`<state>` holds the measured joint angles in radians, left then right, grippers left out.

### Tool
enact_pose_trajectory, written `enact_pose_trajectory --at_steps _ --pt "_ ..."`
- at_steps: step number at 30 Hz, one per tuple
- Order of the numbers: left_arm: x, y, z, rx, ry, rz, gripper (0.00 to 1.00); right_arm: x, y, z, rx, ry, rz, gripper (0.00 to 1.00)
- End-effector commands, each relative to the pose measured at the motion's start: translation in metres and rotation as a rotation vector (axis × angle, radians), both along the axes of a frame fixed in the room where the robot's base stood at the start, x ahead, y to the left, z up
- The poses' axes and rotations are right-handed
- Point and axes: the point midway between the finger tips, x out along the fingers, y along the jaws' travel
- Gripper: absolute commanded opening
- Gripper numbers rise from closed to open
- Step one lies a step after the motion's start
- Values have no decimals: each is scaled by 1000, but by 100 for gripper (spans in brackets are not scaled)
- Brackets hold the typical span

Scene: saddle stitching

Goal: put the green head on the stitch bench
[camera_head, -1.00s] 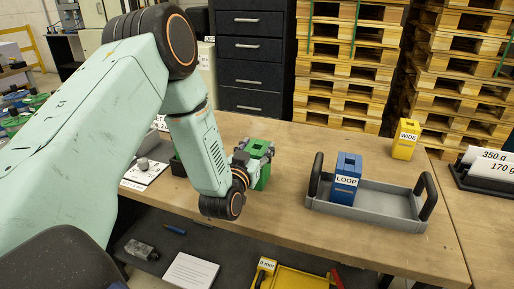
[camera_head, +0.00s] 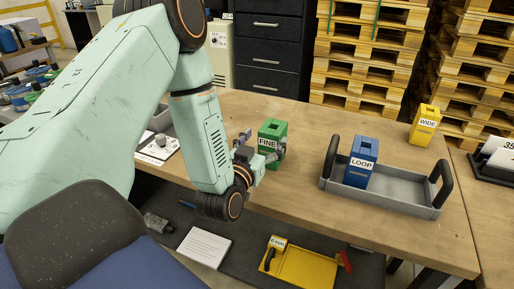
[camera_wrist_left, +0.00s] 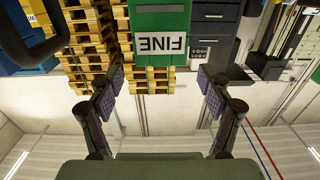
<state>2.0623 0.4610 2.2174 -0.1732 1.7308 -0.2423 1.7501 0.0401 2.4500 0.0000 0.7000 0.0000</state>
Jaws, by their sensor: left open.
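The green head (camera_head: 272,130), labelled FINE, stands upright on the wooden bench top (camera_head: 310,215). In the left wrist view the green head (camera_wrist_left: 160,22) shows upside down, ahead of and between the spread fingers. My left gripper (camera_head: 261,152) is open at the near side of the green head, with its fingers close to the head's lower part. It also shows in the left wrist view (camera_wrist_left: 160,80), with an empty gap between the fingertips. The head's lower near part is partly hidden by the gripper. My right gripper is not in view.
A blue LOOP head (camera_head: 361,162) stands in a grey tray (camera_head: 400,198) with black handles, right of the green head. A yellow WIDE head (camera_head: 425,125) stands farther right. A yellow tray (camera_head: 300,265) lies below the bench. The bench front middle is clear.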

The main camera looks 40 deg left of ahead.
Motion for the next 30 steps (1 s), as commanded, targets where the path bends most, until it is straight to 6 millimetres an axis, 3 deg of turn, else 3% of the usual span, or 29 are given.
enact_pose_trajectory --at_steps 3,9,20,22,30 --pt "-22 -5 0 -2 4 1 79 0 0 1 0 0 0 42" --pt "-43 -10 -1 0 1 -1 79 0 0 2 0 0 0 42" --pt "-48 -12 0 0 0 0 79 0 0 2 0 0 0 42" --pt "-48 -12 0 0 0 0 73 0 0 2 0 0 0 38" --pt "-48 -11 0 0 0 2 50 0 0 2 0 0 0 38"
